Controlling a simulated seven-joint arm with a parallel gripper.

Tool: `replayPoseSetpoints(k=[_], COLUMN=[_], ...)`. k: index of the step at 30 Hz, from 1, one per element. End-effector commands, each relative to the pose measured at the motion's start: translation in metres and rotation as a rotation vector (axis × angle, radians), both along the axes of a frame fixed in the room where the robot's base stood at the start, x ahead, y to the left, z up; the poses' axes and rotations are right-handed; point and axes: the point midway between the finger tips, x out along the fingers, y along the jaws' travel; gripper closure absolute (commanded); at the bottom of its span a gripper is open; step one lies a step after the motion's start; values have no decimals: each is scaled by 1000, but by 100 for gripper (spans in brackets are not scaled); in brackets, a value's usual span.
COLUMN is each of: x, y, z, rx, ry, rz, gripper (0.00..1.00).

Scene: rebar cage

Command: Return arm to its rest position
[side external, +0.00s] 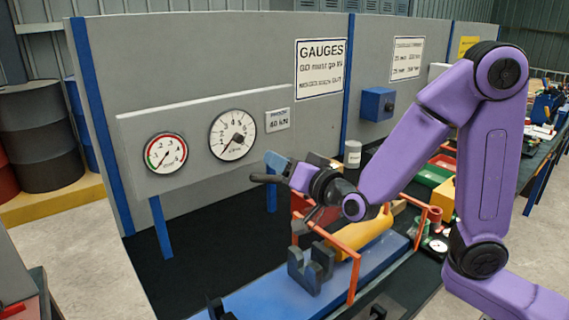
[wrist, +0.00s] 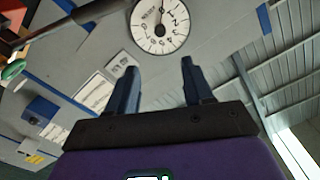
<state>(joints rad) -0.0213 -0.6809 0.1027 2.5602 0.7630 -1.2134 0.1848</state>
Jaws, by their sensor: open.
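My purple arm rises at the right of the side external view and bends down to my gripper (side external: 268,168), which is in mid-air in front of the grey gauge panel. In the wrist view my gripper (wrist: 156,82) shows two dark blue fingers standing apart with nothing between them. A white dial gauge (wrist: 160,26) lies beyond the fingertips in that view. In the side external view the gripper is to the right of the larger white gauge (side external: 232,135) and apart from it. A dark rod-like part shows beside the gripper; I cannot tell what it belongs to.
A yellow cylinder (side external: 362,234) lies on a blue bench (side external: 262,295) within orange rails (side external: 354,275), below my gripper. A dark blue block (side external: 311,270) stands on the bench. A smaller red-rimmed gauge (side external: 166,153) is at the left. Green and red trays (side external: 432,175) stand behind the arm.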

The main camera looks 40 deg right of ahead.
Motion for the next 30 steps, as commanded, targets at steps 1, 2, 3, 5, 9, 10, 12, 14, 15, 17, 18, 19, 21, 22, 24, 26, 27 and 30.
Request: replayPoseSetpoints(k=[1, 2, 3, 5, 9, 10, 12, 14, 15, 17, 18, 19, 21, 22, 24, 26, 27, 30], x=[0, 0, 0, 0, -2, -3, -8, -16, -23, -36, -46, -55, -76, -85, -109, -130, -145, -181], y=[0, 0, 0, 0, 7, 10, 21, 32, 40, 51, 57, 61, 68, 70, 72, 71, 69, 58], z=[0, 0, 0, 0, -4, -7, -13, -22, -28, -37, -42, -47, -57, -61, -71, -78, -83, -94], rx=[0, 0, 0, 0, -4, -6, -17, -35, -51, -83, -107, -128, -179, -205, -268, -328, -371, -489], ry=[0, 0, 0, 0, 34, 52, 108, 170, 214, 282, 325, 359, 434, 466, 537, 597, 636, 731], rz=[0, 0, 0, 0, 44, 65, 138, 217, 276, 364, 423, 467, 563, 605, 696, 773, 820, 933], gripper=[49, 49, 49, 49, 49, 49, 49, 49, 49, 49, 49, 49, 49, 49, 49, 49, 49, 49])
